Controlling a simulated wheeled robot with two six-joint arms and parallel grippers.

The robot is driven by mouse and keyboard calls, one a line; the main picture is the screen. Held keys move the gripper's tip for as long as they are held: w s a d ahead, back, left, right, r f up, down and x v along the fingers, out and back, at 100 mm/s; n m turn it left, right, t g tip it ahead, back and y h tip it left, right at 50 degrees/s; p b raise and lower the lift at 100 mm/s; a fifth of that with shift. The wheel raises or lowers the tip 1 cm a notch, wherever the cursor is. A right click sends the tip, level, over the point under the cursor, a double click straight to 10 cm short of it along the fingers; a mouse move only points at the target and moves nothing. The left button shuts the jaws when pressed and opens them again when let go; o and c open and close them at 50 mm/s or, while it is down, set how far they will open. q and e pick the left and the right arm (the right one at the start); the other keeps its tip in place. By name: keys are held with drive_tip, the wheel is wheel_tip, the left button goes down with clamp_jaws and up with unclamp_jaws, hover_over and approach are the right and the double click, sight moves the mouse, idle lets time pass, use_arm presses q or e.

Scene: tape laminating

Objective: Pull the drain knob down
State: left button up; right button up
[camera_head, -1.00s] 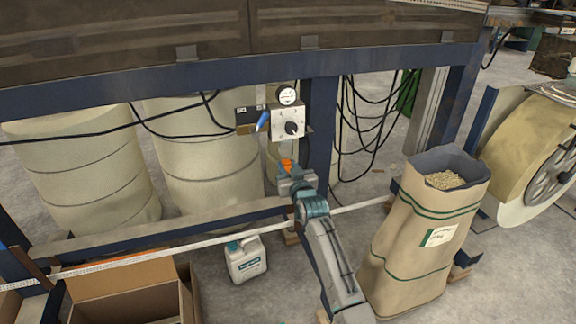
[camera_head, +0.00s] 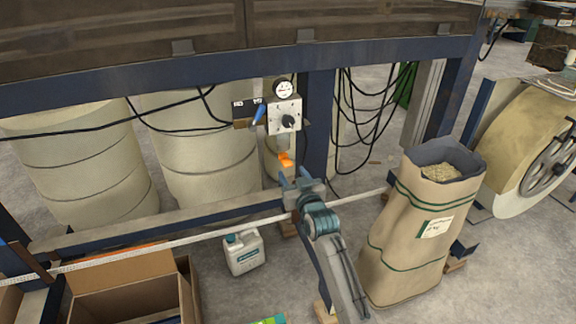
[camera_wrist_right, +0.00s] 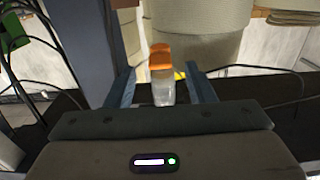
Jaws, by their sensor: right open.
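The orange drain knob (camera_head: 286,160) shows below the regulator unit, beside the blue post. In the right wrist view the orange knob (camera_wrist_right: 160,57) is next to a translucent bowl (camera_wrist_right: 163,91). My right gripper (camera_head: 290,179) is just below the knob in the head view. In the wrist view its two blue fingers (camera_wrist_right: 161,88) stand apart, with the bowl and knob in line with the gap between them. I cannot tell whether either finger touches them. My left gripper is not in view.
The regulator panel (camera_head: 285,117) with a gauge (camera_head: 283,90) and a blue lever (camera_head: 259,114) is above. A blue post (camera_head: 317,130) stands close on the right. Black cables (camera_head: 365,120) hang beyond it. A paper sack (camera_head: 421,225) and white jug (camera_head: 244,252) stand nearby.

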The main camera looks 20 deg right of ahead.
drive_tip(key=s, duration=0.3)
drive_tip(key=shift+s, duration=0.25)
